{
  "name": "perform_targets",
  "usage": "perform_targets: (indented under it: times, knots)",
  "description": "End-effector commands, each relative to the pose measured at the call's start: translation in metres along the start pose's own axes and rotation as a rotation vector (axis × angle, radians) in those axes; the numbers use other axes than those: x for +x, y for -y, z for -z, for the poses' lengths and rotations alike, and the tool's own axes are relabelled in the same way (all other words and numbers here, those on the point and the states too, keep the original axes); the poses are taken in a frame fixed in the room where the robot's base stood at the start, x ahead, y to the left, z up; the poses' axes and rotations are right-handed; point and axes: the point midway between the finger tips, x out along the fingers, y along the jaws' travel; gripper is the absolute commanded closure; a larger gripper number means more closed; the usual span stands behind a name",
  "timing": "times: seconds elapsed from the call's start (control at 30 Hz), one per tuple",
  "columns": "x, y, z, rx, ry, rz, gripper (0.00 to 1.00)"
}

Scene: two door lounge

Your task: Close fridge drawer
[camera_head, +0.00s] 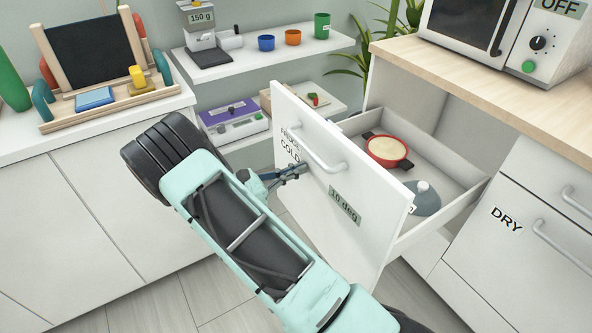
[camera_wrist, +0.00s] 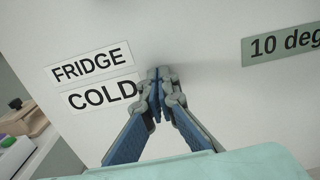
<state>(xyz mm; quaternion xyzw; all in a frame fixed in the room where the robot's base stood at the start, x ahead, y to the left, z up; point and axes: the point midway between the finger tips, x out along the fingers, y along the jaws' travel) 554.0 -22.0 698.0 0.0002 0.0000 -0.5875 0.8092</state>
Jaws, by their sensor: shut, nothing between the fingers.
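The fridge drawer (camera_head: 352,213) is pulled well out of the counter, with its white front facing left. Its front carries FRIDGE and COLD labels, a "10 deg" sign and a pale bar handle (camera_head: 325,155). Inside the drawer are a red pot (camera_head: 388,150) with light contents and a grey round item with a white knob (camera_head: 423,196). My gripper (camera_head: 303,170) is shut and empty at the drawer front, below the handle. In the wrist view my gripper (camera_wrist: 157,75) is at the front panel (camera_wrist: 200,45), just right of the COLD label; whether the tips touch it I cannot tell.
A wooden counter with a microwave (camera_head: 495,35) stands above the drawer opening. A closed DRY drawer (camera_head: 510,215) is at right. Shelves (camera_head: 330,45) with cups and a scale are behind. White cabinets stand at left. Floor shows at lower left.

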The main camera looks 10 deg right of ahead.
Motion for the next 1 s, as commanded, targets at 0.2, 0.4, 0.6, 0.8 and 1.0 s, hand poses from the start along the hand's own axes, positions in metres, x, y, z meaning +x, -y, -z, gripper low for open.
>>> perform_targets:
  times: [0.2,0.4,0.6,0.8,1.0]
  knots:
    - [0.018,0.001,-0.001,-0.001,0.002,0.004,1.0]
    - [0.051,0.002,-0.001,-0.001,0.003,0.005,1.0]
    - [0.089,0.002,-0.001,-0.002,0.003,0.006,1.0]
    - [0.127,0.002,-0.001,-0.001,0.003,0.004,1.0]
    - [0.165,0.002,0.0,-0.001,0.003,0.004,1.0]
